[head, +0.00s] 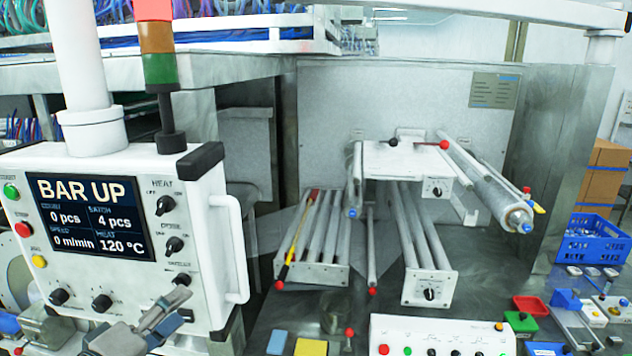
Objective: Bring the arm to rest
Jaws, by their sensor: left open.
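My left gripper (176,312) is at the lower left, in front of the bottom edge of the white control panel (215,290). It is open, with its grey fingers pointing up and to the right, and nothing shows between them. It overlaps the panel in the picture; I cannot tell whether it touches. My right gripper is not in view. The panel's screen (90,217) reads "BAR UP", 0 pcs, batch 4 pcs, speed 0 m/min, heat 120 °C.
A roller machine (410,160) with red-tipped levers stands on the metal table. A white button box (440,337) is at the front. Small red (531,305) and green (520,322) bins lie right of it. A blue crate (592,246) is at the far right.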

